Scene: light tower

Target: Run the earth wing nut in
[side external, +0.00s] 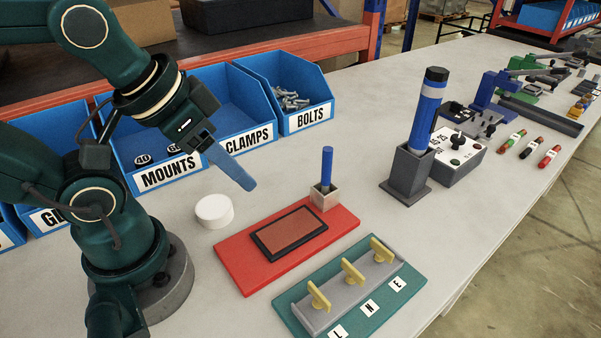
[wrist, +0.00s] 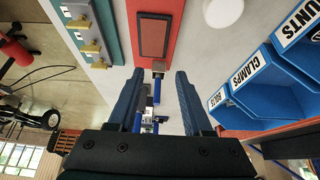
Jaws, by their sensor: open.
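Three yellow wing nuts stand in a row on a grey terminal block (side external: 330,302) on a green base (side external: 352,311) marked L, N, E. The earth wing nut (side external: 381,249) is at the far right end, by the E label (side external: 397,284). Its seating depth cannot be told. In the wrist view the row lies at upper left, with the earth wing nut (wrist: 98,65) lowest. My gripper (side external: 248,186) hangs above the table, left of the red plate and away from the nuts. In the wrist view its fingers (wrist: 158,76) are apart with nothing gripped.
A red plate (side external: 232,258) holds a dark-framed pad and a blue rod (side external: 327,166) in a small holder. A white disc (side external: 214,209) lies near my base. A tall blue cylinder (side external: 426,115) stands in a grey holder. Blue bins (side external: 283,92) line the back.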

